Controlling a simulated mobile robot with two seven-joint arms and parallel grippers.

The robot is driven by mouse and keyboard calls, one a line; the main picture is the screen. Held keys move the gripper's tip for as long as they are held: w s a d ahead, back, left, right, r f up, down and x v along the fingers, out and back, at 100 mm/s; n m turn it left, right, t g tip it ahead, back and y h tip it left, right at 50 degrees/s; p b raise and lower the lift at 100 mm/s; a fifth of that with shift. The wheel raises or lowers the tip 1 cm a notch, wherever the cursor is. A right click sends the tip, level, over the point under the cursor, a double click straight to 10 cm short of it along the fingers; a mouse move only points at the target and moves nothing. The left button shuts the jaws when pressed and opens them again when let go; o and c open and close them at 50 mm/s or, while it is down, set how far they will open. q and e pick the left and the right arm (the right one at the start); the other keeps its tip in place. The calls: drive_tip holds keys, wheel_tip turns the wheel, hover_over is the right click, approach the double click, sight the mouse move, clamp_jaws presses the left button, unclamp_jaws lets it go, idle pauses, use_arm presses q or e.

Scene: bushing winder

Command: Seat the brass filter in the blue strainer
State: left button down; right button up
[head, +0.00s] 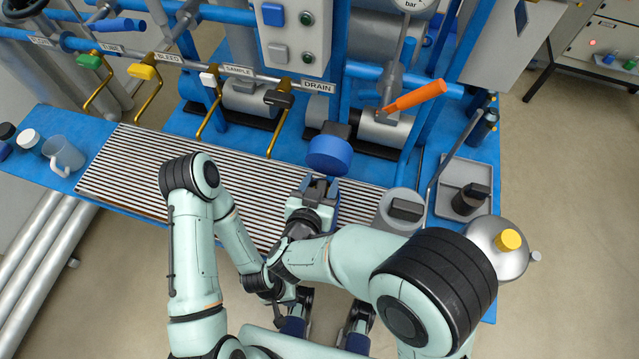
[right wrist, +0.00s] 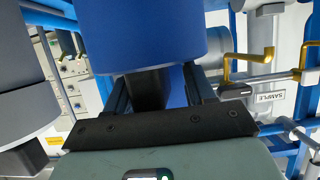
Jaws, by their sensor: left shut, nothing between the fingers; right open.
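A blue round part (head: 329,153), seemingly of the strainer, is in front of the pipework at the middle of the head view, with a dark block behind it. In the right wrist view the blue cylinder (right wrist: 145,35) fills the top middle. My right gripper (head: 319,183) is open just in front of it. In the right wrist view its two fingers (right wrist: 160,92) reach towards the cylinder, with a dark block between them; I cannot tell whether they touch. My left gripper is low in the head view, largely hidden behind my right arm. I cannot make out the brass filter.
A grey canister with a black handle (head: 399,208) stands right of my right gripper. A slatted grate (head: 135,178) covers the blue bench. A grey tray (head: 460,176) with a dark part, valve levers and an orange handle (head: 415,96) surround the work area.

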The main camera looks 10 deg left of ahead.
drive_tip(key=p+v, duration=0.1)
drive_tip(key=v, duration=1.2)
drive_tip(key=shift+s+p, duration=0.15)
drive_tip(key=shift+p, duration=0.25)
drive_tip(key=shift+r, duration=0.1)
